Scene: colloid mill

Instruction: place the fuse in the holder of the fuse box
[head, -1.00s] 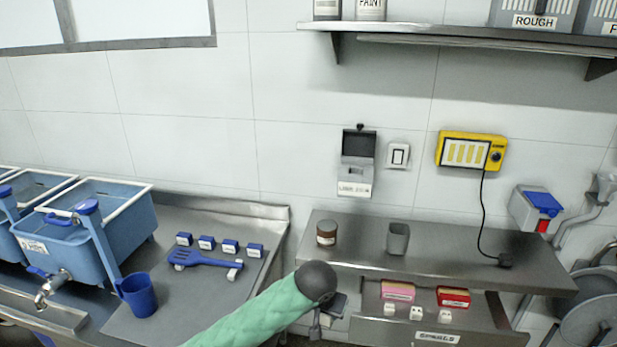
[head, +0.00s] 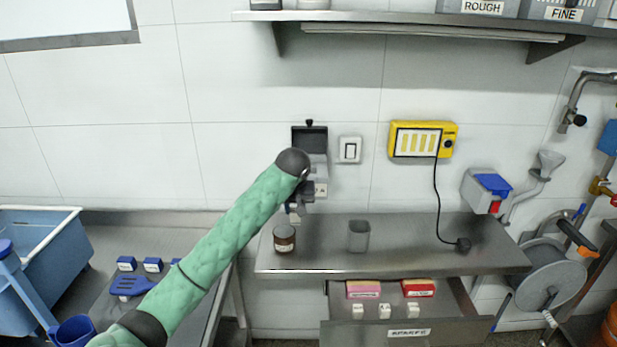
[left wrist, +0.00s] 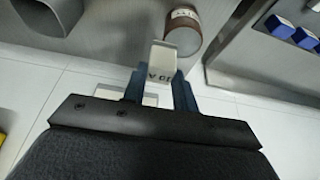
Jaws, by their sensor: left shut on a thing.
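The fuse box (head: 310,138) is on the wall with its dark lid raised; my arm covers part of its lower half. A white label (head: 321,190) sits below it. My left gripper (head: 297,208) is just below and in front of the box, above the steel shelf, partly hidden by its wrist. In the left wrist view, its blue fingers (left wrist: 160,88) are shut on a white fuse (left wrist: 158,60) with dark lettering. The holder inside the box cannot be made out. My right gripper is not in view.
A brown jar (head: 284,239) and a grey cup (head: 359,236) stand on the steel shelf (head: 430,255). Below, an open drawer (head: 362,333) holds a pink box (head: 363,289), a red box (head: 418,288) and white pieces. A yellow unit (head: 423,140) hangs right of a wall switch (head: 350,150).

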